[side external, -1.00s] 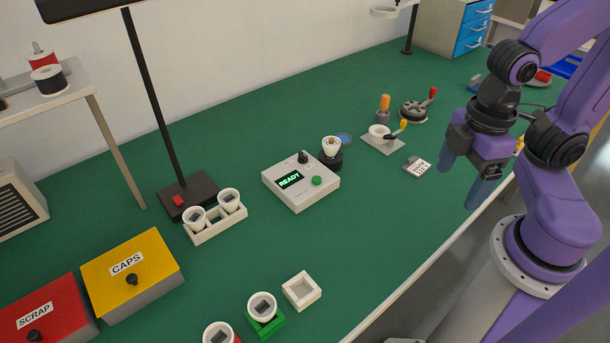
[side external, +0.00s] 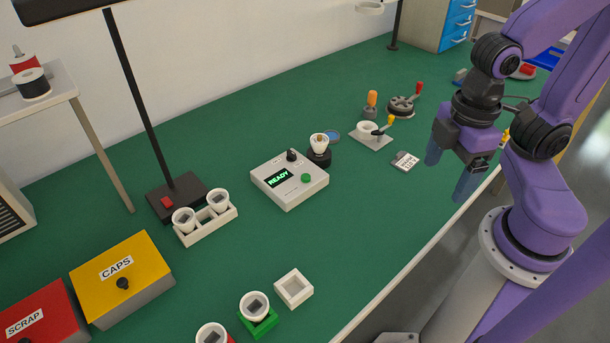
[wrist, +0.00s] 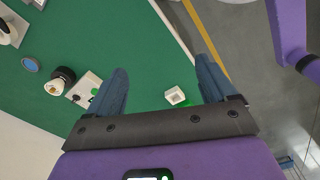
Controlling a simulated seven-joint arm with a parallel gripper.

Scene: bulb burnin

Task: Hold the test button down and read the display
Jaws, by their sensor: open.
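The test box (side external: 289,181) is a white unit on the green table. Its display (side external: 278,178) reads READY in green. A round green button (side external: 306,178) sits on its top beside the display, and a black knob (side external: 291,155) stands at its back. A bulb (side external: 319,142) sits upright in a black socket (side external: 319,158) next to the box. My gripper (side external: 449,175) is open and empty, to the right of the box near the table's front edge. In the wrist view the box (wrist: 84,88) is partly hidden by a finger of my gripper (wrist: 170,85).
A white holder (side external: 207,226) with bulbs stands left of the box. An empty white tray (side external: 294,289) and a green tray (side external: 262,325) holding a bulb lie nearer the front. A labelled card (side external: 405,161) lies between box and gripper. Yellow CAPS (side external: 145,285) and red SCRAP (side external: 50,318) bins stand at left.

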